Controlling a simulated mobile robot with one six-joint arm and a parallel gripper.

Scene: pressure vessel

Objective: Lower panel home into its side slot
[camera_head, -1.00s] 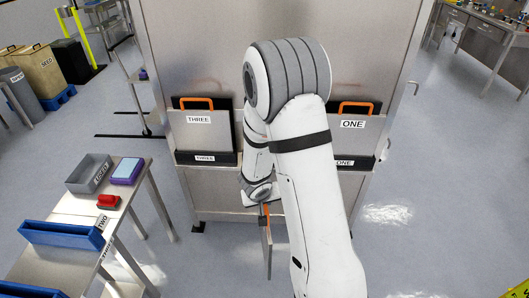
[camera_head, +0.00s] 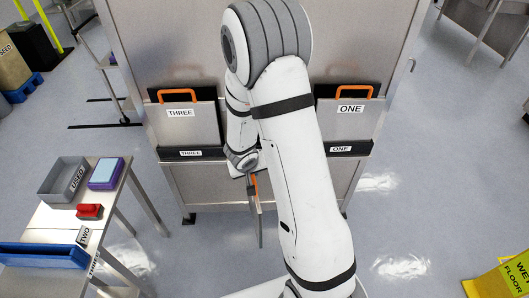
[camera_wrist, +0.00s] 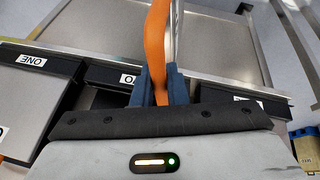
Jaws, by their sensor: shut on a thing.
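My gripper (camera_wrist: 160,85) is shut on the orange handle (camera_wrist: 156,45) of a thin grey panel. In the head view the held panel (camera_head: 256,218) hangs upright, nearly edge-on, in front of the vessel's lower front. Panel THREE (camera_head: 193,132) stands in its dark holder (camera_head: 170,154) at left, and panel ONE (camera_head: 343,128) stands in its holder (camera_head: 365,148) at right. Both have orange handles at the top. No label shows on the held panel.
A metal side table (camera_head: 122,205) at left carries a grey USED bin (camera_head: 58,190), a purple box (camera_head: 105,172), a red object (camera_head: 89,211) and a blue tray (camera_head: 40,257). A yellow wet-floor sign (camera_head: 500,282) stands at lower right. The floor at right is mostly clear.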

